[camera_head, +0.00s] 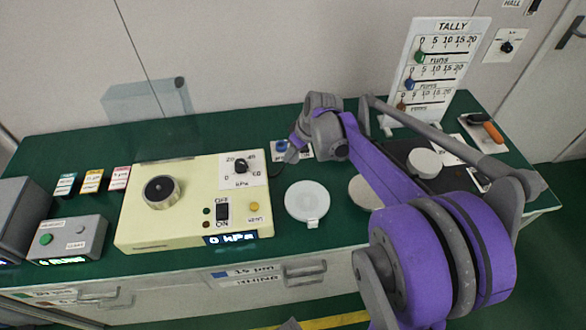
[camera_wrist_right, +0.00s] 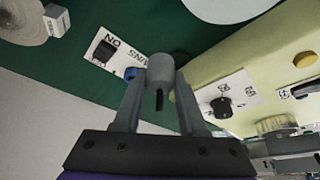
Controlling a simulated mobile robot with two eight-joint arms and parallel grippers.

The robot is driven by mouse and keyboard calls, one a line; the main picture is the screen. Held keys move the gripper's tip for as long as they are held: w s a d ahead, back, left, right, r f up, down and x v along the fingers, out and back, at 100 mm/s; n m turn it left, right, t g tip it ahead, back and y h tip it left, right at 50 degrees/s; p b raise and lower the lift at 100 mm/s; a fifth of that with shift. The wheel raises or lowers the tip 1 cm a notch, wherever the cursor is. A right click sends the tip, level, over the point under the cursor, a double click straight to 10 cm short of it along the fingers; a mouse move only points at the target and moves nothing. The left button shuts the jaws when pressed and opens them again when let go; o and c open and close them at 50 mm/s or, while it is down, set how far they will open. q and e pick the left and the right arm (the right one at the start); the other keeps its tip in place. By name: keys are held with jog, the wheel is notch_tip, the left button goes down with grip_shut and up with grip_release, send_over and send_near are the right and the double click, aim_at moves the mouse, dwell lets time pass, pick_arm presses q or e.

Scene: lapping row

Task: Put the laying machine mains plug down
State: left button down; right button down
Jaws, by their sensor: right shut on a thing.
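My right gripper (camera_head: 294,148) reaches over the back of the green bench, near the mains card. In the right wrist view its two fingers are shut on a pale grey round plug (camera_wrist_right: 160,67) with a dark pin or slot showing below it. The plug cannot be told apart from the fingers in the head view. The mains card (camera_wrist_right: 106,49) is white, with a black switch and a blue round part (camera_head: 281,146) at its edge, beside the gripper. Whether the plug touches anything is unclear. My left gripper is not in view.
The cream machine (camera_head: 190,222) with a dial and kPa display stands left of the gripper. A pale round disc (camera_head: 307,201) lies in front. A tally board (camera_head: 437,62) stands at the back right. Bare green bench (camera_head: 240,130) shows behind the cream machine.

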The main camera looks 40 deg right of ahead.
aim_at(296, 161)
jog(key=shift+f+b, duration=0.4)
jog(key=shift+f, duration=2.5)
jog(key=shift+f, duration=0.15)
jog(key=shift+c, duration=2.3)
grip_release()
